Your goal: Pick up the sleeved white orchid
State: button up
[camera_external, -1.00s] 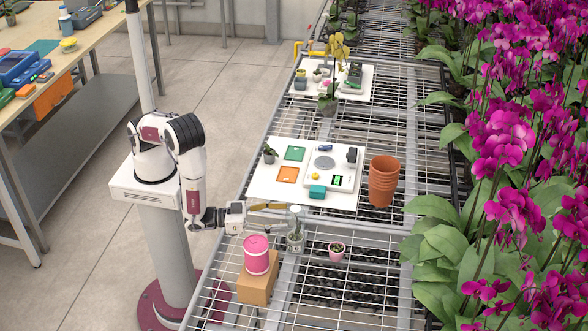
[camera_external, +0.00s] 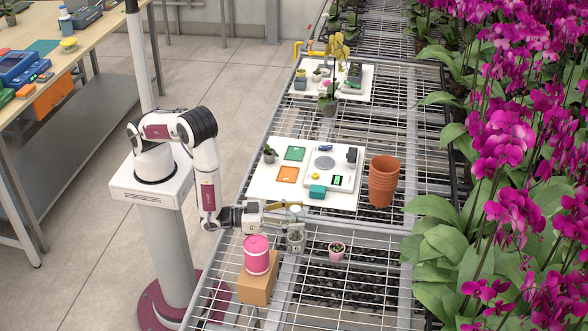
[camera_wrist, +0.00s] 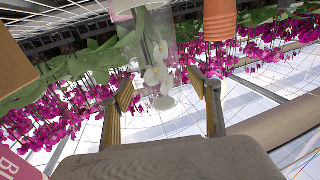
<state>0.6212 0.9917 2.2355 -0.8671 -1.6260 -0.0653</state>
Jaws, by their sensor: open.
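The sleeved white orchid (camera_external: 296,240) stands in its clear sleeve at the rack's near left, beside the pink tub. In the wrist view, which looks upside down, its white blooms (camera_wrist: 157,74) show through the sleeve, with the pot end at the top edge. My gripper (camera_external: 293,217) is open, level, at the upper part of the sleeve. In the wrist view my fingers (camera_wrist: 163,88) are spread apart, with the sleeved plant in line with the gap between them. Whether either finger touches the sleeve I cannot tell.
A pink tub (camera_external: 256,256) on a cardboard box (camera_external: 257,286) stands close left. A small pink pot (camera_external: 336,250) is to the right. Stacked terracotta pots (camera_external: 383,182) and a white board (camera_external: 263,193) with a scale lie behind. Magenta orchids (camera_external: 505,140) line the right side.

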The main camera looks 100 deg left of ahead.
jog(key=c, duration=1.7)
jog(key=shift+r, duration=0.2)
jog(key=shift+r, duration=4.8)
